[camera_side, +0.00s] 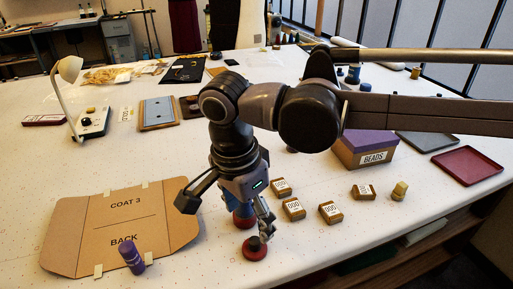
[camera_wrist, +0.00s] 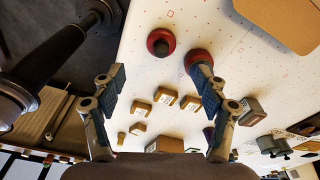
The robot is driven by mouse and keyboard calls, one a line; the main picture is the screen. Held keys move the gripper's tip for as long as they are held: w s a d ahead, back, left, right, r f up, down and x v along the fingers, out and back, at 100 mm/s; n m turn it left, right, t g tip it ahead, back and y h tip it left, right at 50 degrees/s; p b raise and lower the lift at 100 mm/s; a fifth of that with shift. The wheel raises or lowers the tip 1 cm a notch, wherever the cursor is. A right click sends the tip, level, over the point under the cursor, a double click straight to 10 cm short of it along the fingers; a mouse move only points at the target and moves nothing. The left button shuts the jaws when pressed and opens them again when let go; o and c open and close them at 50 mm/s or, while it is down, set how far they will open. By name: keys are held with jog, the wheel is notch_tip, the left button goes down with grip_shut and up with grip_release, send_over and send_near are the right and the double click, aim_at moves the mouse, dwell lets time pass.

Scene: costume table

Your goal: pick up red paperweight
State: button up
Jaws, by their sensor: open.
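Two round red things stand near my gripper (camera_side: 228,212). The nearer one in the side view is a red paperweight (camera_side: 254,252) with a dark knob, close to the right fingertip; it also shows in the wrist view (camera_wrist: 160,45), beyond the fingertips. The other red round thing (camera_side: 244,221) stands just behind it in the side view, partly hidden by the finger. In the wrist view it (camera_wrist: 197,58) appears close to the right finger, which covers part of it. My gripper, also in the wrist view (camera_wrist: 160,88), is open with its fingers wide apart and nothing between the pads.
Several small labelled brown blocks (camera_side: 330,212) lie right of my gripper. A purple-lidded BEADS box (camera_side: 365,150) and a red tray (camera_side: 467,167) stand farther right. A cardboard pattern (camera_side: 110,225) and a purple cylinder (camera_side: 131,256) are at left. The table's front edge is near.

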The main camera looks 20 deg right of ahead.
aim_at(255, 240)
jog(key=f, duration=0.3)
jog(key=d+f, duration=0.1)
jog(key=f, duration=0.2)
jog(key=w+f, duration=0.1)
jog(key=f, duration=0.2)
jog(key=shift+d+f, duration=0.25)
jog(key=shift+c, duration=0.2)
jog(key=c, duration=1.4)
